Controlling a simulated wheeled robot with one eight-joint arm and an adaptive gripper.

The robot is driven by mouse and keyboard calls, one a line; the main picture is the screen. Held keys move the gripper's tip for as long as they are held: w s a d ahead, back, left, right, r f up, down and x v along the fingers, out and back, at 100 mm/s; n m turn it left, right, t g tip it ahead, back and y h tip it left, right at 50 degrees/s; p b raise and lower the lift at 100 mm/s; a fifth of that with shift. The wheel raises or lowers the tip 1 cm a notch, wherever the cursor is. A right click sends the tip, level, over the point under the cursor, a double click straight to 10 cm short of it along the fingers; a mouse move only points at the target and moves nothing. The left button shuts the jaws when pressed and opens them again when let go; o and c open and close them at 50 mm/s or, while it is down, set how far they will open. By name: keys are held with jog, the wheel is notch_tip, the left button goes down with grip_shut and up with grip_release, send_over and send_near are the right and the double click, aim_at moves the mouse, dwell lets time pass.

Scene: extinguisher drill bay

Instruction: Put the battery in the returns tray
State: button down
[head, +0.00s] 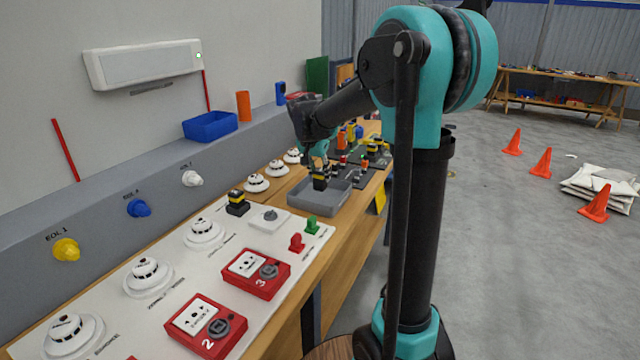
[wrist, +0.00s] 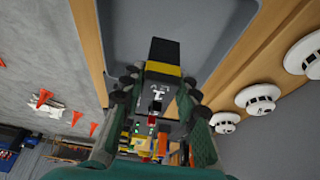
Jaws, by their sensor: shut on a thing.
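The battery is a black block with a yellow band (head: 320,184); it also shows in the wrist view (wrist: 166,50). My gripper (head: 317,168) is shut on it, with its fingers on both sides of it in the wrist view (wrist: 160,82). The grey returns tray (head: 337,204) lies on the wooden bench, and its floor fills the top of the wrist view (wrist: 212,28). The battery is upright over the tray's inside. I cannot tell whether its lower end touches the tray floor.
White detectors (head: 277,169) line the tray's wall side. A dark board with several small items (head: 365,155) lies beyond the tray.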

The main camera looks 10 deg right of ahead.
aim_at(320, 183)
jog(key=shift+f, duration=1.85)
jog(key=shift+f, duration=0.1)
jog(key=c, duration=1.1)
grip_release()
jog(key=shift+c, duration=0.2)
jog(key=v, duration=1.2)
